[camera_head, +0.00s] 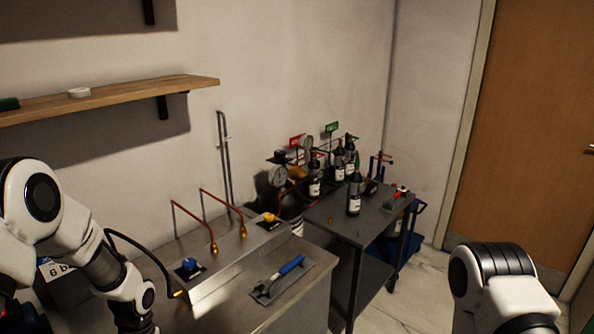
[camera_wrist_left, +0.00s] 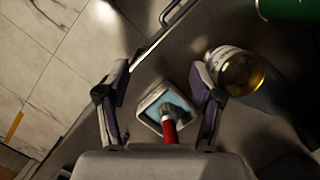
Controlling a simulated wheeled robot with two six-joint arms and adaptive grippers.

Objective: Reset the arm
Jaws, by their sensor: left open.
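My left gripper (camera_wrist_left: 159,72) is open in the left wrist view, with its two fingers apart. Between and beyond them is a small pale square dish or block (camera_wrist_left: 163,104) with a light blue inside. I cannot tell whether the fingers touch either one. In the head view my left arm (camera_head: 105,265) comes in at the lower left, and its gripper is out of that view. My right arm (camera_head: 500,290) shows at the lower right; its gripper is out of view.
Beside the right finger are an amber bottle (camera_wrist_left: 236,70) and a green object (camera_wrist_left: 287,8). In the head view, a metal bench holds copper pipes (camera_head: 224,211) and a blue-handled tool (camera_head: 290,268). A dark cart (camera_head: 342,225) carries dark bottles and gauges. A wooden shelf (camera_head: 150,90) juts above.

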